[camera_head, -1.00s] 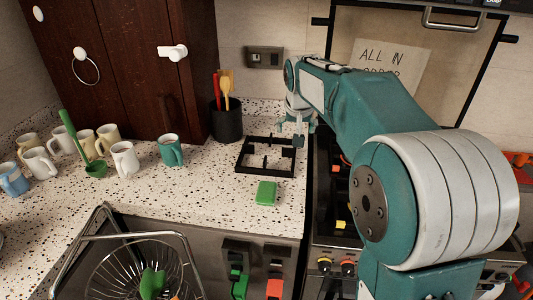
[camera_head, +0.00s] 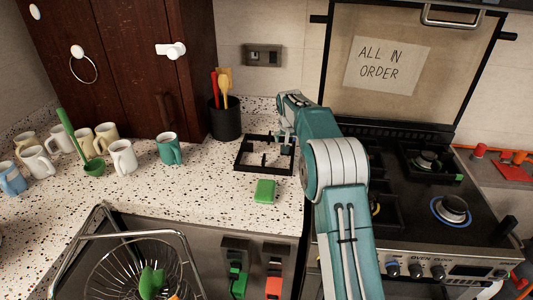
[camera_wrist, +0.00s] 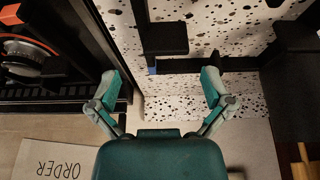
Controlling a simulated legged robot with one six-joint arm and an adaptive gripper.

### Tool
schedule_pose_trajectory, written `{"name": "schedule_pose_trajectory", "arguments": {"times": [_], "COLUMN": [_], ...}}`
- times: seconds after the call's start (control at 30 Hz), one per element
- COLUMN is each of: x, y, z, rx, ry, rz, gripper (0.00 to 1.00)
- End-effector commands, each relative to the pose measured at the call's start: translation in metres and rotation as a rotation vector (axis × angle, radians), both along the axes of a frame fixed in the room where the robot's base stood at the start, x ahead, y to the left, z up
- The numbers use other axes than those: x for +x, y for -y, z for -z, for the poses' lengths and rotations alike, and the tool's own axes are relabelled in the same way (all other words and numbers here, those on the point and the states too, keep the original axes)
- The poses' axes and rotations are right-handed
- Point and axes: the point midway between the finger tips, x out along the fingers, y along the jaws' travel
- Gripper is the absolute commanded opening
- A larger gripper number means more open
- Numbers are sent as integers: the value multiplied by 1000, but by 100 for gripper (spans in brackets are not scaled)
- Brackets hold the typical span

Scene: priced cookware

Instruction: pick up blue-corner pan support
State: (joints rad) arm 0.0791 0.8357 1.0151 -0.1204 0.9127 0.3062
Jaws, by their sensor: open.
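The pan support (camera_head: 262,172) is a black square frame with short inner prongs, lying flat on the speckled counter left of the stove. In the wrist view its black bars (camera_wrist: 165,42) run ahead of my gripper, with a small blue mark (camera_wrist: 152,71) on one part. My gripper (camera_head: 285,140) is over the support's back right side in the head view. In the wrist view my gripper (camera_wrist: 161,88) is open, its two teal-tipped fingers wide apart with a dark bar of the support just beyond them. Contact cannot be told.
A black utensil pot (camera_head: 225,120) stands close behind the support. A green sponge (camera_head: 265,191) lies in front of it. A teal mug (camera_head: 169,149) and several other mugs stand left. The stove (camera_head: 420,210) is on the right, with a sign (camera_head: 386,66) behind it.

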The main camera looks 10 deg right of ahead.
Motion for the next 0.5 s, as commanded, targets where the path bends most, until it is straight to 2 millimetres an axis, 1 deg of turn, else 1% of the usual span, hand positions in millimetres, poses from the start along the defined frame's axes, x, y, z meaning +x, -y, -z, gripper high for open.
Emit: {"name": "schedule_pose_trajectory", "arguments": {"times": [0.23,0.4,0.5], "x": [4,11,16], "y": [0,-1,1], "z": [17,44,54], "rx": [0,0,0], "ry": [-1,-2,0], "rz": [0,1,1], "gripper": [100,100,100]}}
